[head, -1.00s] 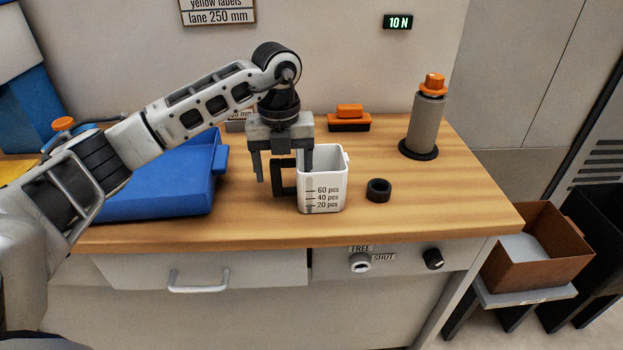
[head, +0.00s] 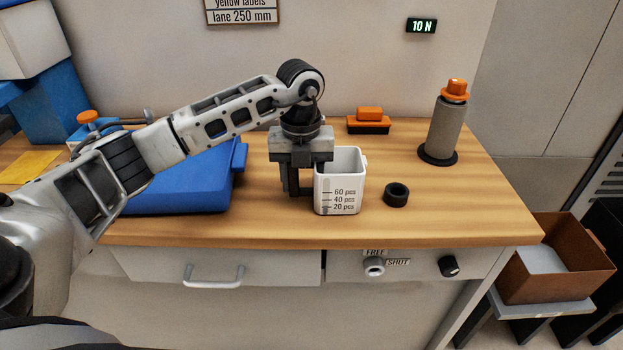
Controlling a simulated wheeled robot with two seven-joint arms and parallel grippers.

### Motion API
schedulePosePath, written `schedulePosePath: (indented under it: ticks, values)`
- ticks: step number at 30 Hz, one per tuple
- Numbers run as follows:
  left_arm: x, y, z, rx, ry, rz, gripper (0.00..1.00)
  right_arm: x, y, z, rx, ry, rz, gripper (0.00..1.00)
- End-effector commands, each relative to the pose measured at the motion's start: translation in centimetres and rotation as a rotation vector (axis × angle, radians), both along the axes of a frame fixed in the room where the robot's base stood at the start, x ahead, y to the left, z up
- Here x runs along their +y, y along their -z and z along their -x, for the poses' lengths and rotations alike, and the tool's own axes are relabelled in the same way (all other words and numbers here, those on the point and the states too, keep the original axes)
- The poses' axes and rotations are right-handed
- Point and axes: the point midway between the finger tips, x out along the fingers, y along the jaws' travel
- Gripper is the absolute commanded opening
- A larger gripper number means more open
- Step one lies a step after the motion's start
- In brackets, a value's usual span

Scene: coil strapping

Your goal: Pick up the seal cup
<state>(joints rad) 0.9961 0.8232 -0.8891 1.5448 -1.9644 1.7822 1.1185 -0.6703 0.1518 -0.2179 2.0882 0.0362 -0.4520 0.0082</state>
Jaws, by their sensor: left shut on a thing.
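The seal cup (head: 339,187) is a white square cup marked 60, 40 and 20 pcs, with a dark handle on its left side. It stands upright on the wooden bench top, and its inside looks empty where I can see it. My left gripper (head: 299,188) points straight down at the cup's left side and is shut on the handle. The fingers hide most of the handle. My right gripper is not in view.
A black ring (head: 396,195) lies just right of the cup. A grey post with an orange top (head: 443,130) stands further right. An orange and black block (head: 368,122) sits behind. The bench's front edge is close.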

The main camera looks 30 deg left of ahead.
Motion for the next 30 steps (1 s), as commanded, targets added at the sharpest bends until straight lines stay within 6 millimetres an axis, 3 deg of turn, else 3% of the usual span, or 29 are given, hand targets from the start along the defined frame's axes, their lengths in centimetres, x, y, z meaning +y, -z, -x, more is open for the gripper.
schedulePosePath:
  ticks: [8, 15, 30]
  values:
    - [0.0, -1.1, -0.1, -0.005, 0.0, 0.0, 0.15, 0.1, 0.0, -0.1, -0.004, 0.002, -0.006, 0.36]
    - [0.0, -3.3, 0.0, -0.007, 0.0, 0.002, 0.15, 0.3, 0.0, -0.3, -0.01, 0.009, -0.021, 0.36]
    - [-1.2, -8.6, 4.4, -0.006, 0.001, 0.001, 0.15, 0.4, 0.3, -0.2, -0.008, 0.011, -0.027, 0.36]
